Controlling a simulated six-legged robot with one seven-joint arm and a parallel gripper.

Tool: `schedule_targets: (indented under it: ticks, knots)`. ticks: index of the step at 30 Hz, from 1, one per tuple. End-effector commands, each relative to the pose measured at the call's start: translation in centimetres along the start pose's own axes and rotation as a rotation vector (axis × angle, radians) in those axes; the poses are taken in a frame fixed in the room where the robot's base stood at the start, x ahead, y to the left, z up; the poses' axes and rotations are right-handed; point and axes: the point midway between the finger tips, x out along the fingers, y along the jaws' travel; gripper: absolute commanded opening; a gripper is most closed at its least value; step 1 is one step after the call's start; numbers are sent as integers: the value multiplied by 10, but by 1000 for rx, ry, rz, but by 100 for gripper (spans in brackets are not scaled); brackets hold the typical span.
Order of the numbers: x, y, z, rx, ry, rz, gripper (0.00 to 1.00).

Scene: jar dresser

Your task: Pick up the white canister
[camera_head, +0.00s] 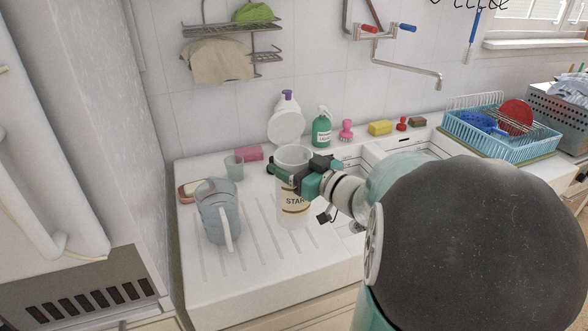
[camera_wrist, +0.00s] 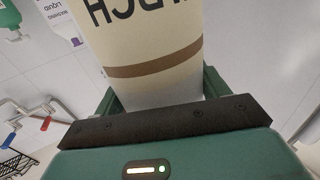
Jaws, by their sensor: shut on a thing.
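The white canister (camera_head: 293,213) has dark lettering and a brown band, and its top looks open. It is upright at the sink's ribbed drainboard; I cannot tell whether its base touches the surface. My gripper (camera_head: 292,178) reaches in from the right and is shut on the canister's upper part. In the wrist view the canister (camera_wrist: 150,55) fills the space between the green fingers of my gripper (camera_wrist: 160,98). Part of its upper right side is hidden behind my gripper in the head view.
A grey-blue pitcher (camera_head: 217,212) stands close to the canister's left. A blue dish rack (camera_head: 478,143) is at the right. The drainboard's front (camera_head: 250,280) is clear.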

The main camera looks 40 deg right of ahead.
Motion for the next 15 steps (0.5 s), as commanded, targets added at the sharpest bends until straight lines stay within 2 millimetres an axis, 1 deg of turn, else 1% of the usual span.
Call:
schedule_targets:
  ticks: [1,3,15]
  knots:
    - [-5,-6,-12,-5,9,-1,3]
    - [-11,-12,-22,-6,9,-1,3]
    - [-52,-60,-48,-4,6,0,3]
